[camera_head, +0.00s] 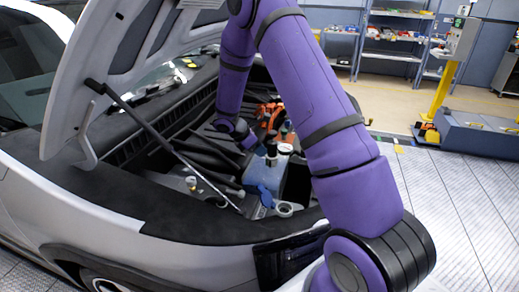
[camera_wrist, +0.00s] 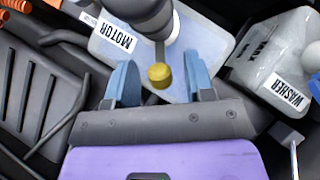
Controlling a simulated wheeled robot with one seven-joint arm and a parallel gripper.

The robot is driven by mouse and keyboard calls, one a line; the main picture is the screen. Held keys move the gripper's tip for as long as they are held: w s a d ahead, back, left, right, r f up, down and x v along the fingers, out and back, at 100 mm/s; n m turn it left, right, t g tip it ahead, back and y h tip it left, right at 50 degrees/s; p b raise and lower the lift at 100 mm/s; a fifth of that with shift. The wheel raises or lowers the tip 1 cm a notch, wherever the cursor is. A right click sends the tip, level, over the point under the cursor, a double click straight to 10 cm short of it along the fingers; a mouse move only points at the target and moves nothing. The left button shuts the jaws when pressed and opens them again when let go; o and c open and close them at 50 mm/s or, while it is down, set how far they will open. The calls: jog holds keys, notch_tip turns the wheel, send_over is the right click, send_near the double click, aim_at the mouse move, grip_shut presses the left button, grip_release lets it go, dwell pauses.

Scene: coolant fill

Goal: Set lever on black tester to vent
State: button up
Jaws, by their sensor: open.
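In the wrist view the dark grey-black tester (camera_wrist: 138,14) stands on the whitish tank labelled MOTOR (camera_wrist: 205,38). Its short lever ends in a yellow round knob (camera_wrist: 160,75). My gripper (camera_wrist: 161,68) is open, with one blue finger on each side of the knob. I see gaps between the knob and both fingers. The lever's markings are not visible, so its setting cannot be read. In the head view a black cylinder, apparently the tester (camera_head: 271,151), stands above the tank. My fingers cannot be made out there.
A tank labelled WASHER (camera_wrist: 278,68) stands to the right in the wrist view. Dark ribbed engine-bay parts (camera_wrist: 40,90) lie to the left. In the head view the raised hood (camera_head: 110,50) and its thin prop rod (camera_head: 160,145) are left of my arm.

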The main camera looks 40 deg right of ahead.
jog(key=v, duration=1)
jog(key=s+a+r+m+t+y, duration=0.15)
jog(key=s+r+m, duration=0.25)
jog(key=s+r, duration=0.5)
jog(key=s+a+r+m+t+y, duration=0.1)
jog(key=s+a+r+m+y, duration=0.2)
jog(key=s+r, duration=0.6)
jog(key=s+a+r+m+t+y, duration=0.1)
jog(key=s+a+r+m+t, duration=0.1)
jog(key=s, duration=0.6)
jog(key=s+a+r+m+t+y, duration=0.2)
jog(key=s+r+m, duration=0.3)
jog(key=s, duration=0.4)
jog(key=shift+s+a+r+m+t, duration=0.15)
jog(key=shift+s+a+m+t, duration=0.2)
jog(key=shift+a+m, duration=0.45)
